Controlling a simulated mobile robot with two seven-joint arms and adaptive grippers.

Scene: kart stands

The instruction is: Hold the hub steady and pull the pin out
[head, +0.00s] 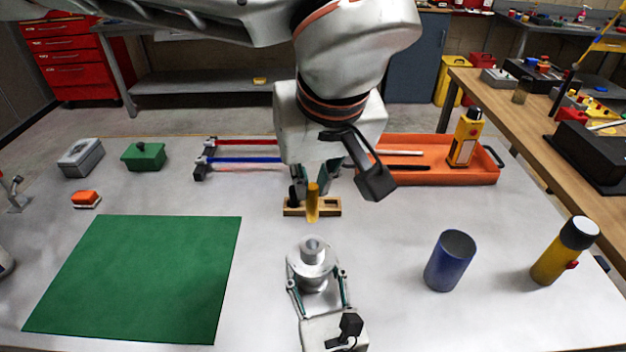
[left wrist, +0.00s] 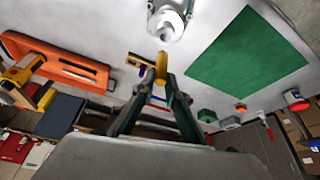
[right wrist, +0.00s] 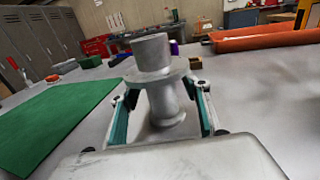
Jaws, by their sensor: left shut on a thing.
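The grey metal hub (head: 312,262) stands upright on the white table at front centre; its round top opening shows. It also fills the middle of the right wrist view (right wrist: 156,60). My left gripper (head: 314,186) is shut on the brass-yellow pin (head: 313,203), which hangs above and behind the hub, clear of it. In the left wrist view the pin (left wrist: 161,68) lies between the fingertips, apart from the hub (left wrist: 168,22). My right gripper (head: 316,279) has one finger on each side of the hub, near its flange; whether they press on it is unclear.
A small wooden block (head: 332,207) lies behind the pin. A green mat (head: 140,275) lies left. An orange tray (head: 455,178) is at the back right. Table around the hub is clear.

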